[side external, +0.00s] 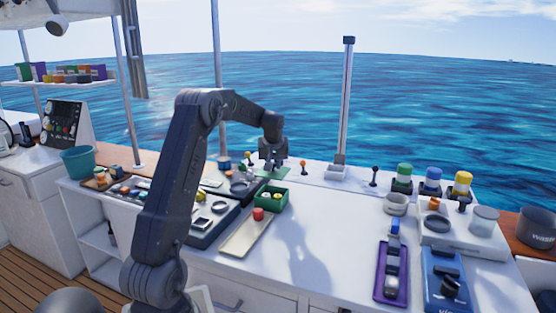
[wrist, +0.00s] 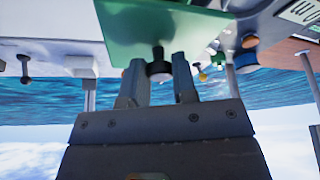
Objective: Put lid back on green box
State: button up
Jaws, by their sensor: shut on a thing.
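The green box (side external: 278,204) stands open on the white worktop, with small yellow and pale things (side external: 270,196) inside. The flat green lid (side external: 272,173) is behind and above the box in the side view. My gripper (side external: 272,164) is over the lid, pointing down. In the wrist view, the lid (wrist: 150,30) fills the top middle, with its dark knob (wrist: 158,69) between the two fingers of my gripper (wrist: 159,74). The gripper is shut on the knob. The gap between lid and worktop is hard to judge.
A beige tray (side external: 243,237) with a red knob-like part (side external: 258,214) lies in front of the box. Dark trays (side external: 207,224) stand to its left. Small levers (side external: 303,167) stand behind. The worktop right of the box is clear up to the purple tray (side external: 380,285).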

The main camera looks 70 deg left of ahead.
jog(key=shift+s+d+f, duration=0.1)
jog(key=shift+s+d, duration=0.3)
jog(key=shift+f, duration=3.15)
jog(key=shift+f, duration=0.15)
jog(key=o, duration=1.5)
jog(key=shift+c, duration=0.2)
jog(key=shift+r, duration=3.5)
jog(key=shift+c, duration=0.2)
